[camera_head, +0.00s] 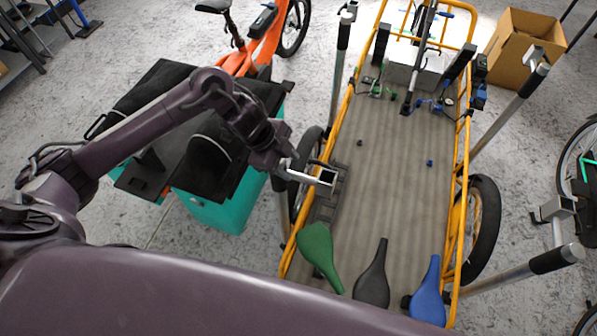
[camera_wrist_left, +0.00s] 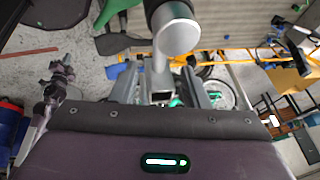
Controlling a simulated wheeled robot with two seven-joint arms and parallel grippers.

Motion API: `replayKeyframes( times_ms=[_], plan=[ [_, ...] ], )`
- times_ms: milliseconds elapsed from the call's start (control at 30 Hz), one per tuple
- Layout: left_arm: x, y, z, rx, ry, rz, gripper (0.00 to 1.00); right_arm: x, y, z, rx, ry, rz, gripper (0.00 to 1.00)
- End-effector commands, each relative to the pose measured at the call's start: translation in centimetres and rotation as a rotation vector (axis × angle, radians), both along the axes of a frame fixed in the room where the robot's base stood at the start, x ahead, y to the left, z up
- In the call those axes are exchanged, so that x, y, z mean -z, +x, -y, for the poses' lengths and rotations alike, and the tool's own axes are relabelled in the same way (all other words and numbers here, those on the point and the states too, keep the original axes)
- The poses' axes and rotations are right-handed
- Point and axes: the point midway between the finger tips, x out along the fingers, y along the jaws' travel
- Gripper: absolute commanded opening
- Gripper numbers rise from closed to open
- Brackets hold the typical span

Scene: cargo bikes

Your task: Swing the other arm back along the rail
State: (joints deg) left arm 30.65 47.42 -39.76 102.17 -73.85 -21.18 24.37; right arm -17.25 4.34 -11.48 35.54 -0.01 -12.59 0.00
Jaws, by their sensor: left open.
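A cargo bike bed (camera_head: 395,180) with yellow side rails (camera_head: 463,150) fills the middle of the head view. Grey arms with black grips stand along it: one at the upper left (camera_head: 338,70), one at the upper right (camera_head: 500,118), one at the lower right (camera_head: 520,271). Another grey arm's square metal end (camera_head: 327,177) is at my left gripper (camera_head: 300,172), by the left rail. In the left wrist view, a metal tube (camera_wrist_left: 178,35) and square end (camera_wrist_left: 160,82) show between the open fingers of my left gripper (camera_wrist_left: 163,90). Contact cannot be told. My right gripper is not in view.
Green (camera_head: 316,248), black (camera_head: 373,278) and blue (camera_head: 428,292) saddles lie at the bed's near end. A teal box with black top (camera_head: 215,205) stands left of the bed. An orange bike (camera_head: 265,45) and cardboard box (camera_head: 522,48) are behind.

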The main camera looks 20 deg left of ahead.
Motion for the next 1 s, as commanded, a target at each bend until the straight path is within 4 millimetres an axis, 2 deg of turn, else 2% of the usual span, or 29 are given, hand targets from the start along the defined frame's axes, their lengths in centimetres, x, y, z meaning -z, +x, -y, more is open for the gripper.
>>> replayKeyframes(
  times_ms=[200,333,500,733,1000],
  plan=[
    [3.3,0.5,1.5,-0.001,0.0,-0.003,0.41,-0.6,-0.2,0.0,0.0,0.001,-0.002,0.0],
    [4.7,0.8,2.1,-0.001,-0.001,-0.002,0.41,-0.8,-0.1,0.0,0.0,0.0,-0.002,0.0],
    [5.6,1.0,2.5,-0.001,0.001,0.001,0.41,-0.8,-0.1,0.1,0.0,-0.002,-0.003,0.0],
    [5.7,1.0,2.5,0.0,0.001,0.002,0.41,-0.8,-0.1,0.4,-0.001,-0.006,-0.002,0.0],
    [5.7,1.0,2.5,0.0,0.001,0.002,0.06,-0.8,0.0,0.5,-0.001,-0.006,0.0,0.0]
  ],
)
